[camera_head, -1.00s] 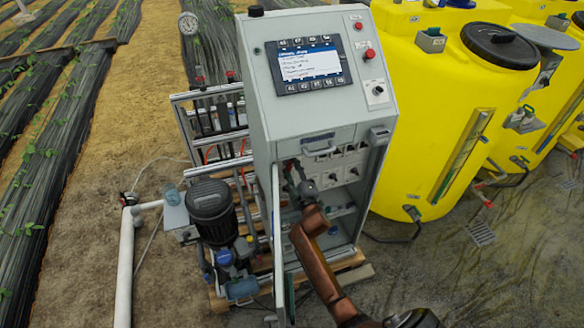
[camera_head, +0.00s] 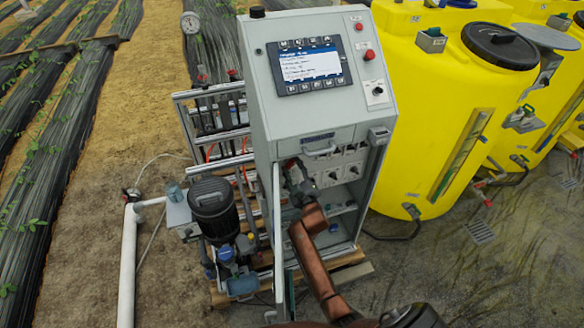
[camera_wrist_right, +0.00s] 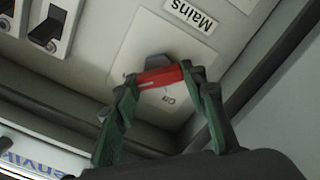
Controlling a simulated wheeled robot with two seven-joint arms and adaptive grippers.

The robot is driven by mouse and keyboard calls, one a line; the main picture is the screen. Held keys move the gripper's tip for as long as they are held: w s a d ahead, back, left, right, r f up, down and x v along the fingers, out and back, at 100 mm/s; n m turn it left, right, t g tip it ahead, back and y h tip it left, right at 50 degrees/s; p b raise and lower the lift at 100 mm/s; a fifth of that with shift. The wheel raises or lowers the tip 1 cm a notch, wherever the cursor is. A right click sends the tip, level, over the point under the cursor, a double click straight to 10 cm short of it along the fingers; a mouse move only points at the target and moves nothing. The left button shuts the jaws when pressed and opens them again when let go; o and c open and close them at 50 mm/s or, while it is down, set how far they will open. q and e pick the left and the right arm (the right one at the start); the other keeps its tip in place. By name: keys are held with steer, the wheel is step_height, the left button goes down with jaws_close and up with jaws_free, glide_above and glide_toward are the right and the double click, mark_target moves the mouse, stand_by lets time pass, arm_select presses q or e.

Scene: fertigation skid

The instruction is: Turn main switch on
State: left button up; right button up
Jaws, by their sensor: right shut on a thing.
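The main switch is a red handle (camera_wrist_right: 160,77) on a pale square plate (camera_wrist_right: 145,45) beside a "Mains" label (camera_wrist_right: 190,14) in the right wrist view. My right gripper (camera_wrist_right: 163,80) has its green fingers on the two ends of the handle and is shut on it. The small lettering on the plate is partly hidden, so the switch position is hard to read. In the head view my right gripper (camera_head: 292,170) is inside the open lower part of the grey control cabinet (camera_head: 262,120), at its left side. My left gripper is not in view.
The open cabinet door (camera_head: 277,240) stands left of my right arm. Dark knobs (camera_head: 334,176) sit on the panel right of the gripper. A pump (camera_head: 213,210) stands left of the cabinet, and a yellow tank (camera_head: 425,150) stands to its right.

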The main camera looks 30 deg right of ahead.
steer(key=shift+f, duration=0.1)
steer(key=o, duration=1.2)
steer(key=shift+c, duration=0.2)
steer(key=v, duration=1.2)
steer(key=shift+d, duration=0.1)
